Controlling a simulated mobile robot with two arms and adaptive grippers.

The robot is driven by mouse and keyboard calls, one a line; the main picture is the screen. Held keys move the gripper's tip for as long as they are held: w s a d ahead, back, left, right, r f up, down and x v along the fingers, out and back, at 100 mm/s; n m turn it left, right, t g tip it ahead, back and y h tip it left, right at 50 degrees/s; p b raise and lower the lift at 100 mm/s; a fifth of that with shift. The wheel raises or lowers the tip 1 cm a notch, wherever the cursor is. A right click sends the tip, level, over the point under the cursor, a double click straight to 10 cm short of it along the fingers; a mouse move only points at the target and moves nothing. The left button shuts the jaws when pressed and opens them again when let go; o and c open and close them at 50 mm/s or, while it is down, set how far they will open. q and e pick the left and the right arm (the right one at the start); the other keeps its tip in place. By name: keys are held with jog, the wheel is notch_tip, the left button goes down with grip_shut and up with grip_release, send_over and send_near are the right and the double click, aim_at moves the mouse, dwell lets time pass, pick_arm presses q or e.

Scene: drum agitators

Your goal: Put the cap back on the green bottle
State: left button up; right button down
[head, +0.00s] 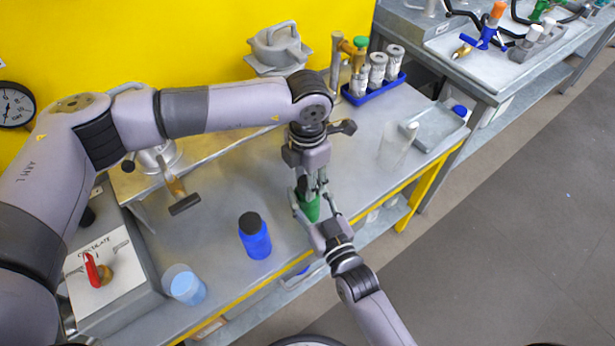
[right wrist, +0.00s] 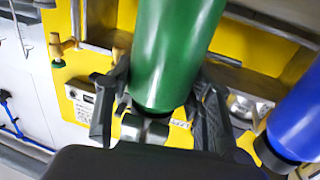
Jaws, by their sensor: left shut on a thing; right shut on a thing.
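The green bottle (head: 311,209) stands near the table's front edge. My right gripper (head: 314,213) is shut around its sides, coming from the front. In the right wrist view the bottle (right wrist: 172,50) fills the middle between my right fingers (right wrist: 158,100). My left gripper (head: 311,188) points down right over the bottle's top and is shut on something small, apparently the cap.
A blue bottle (head: 256,240) with a black cap stands left of the green one. A beaker of blue liquid (head: 184,285) is at the front left. A clear beaker (head: 394,150) and a blue rack (head: 375,91) of vials stand to the right and back. The table between is mostly clear.

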pick_arm(q)
jog(key=c, duration=0.5)
jog(key=shift+m, duration=0.8)
jog(key=o, duration=1.3)
jog(key=shift+o, duration=0.2)
notch_tip(320, 180, up, 12)
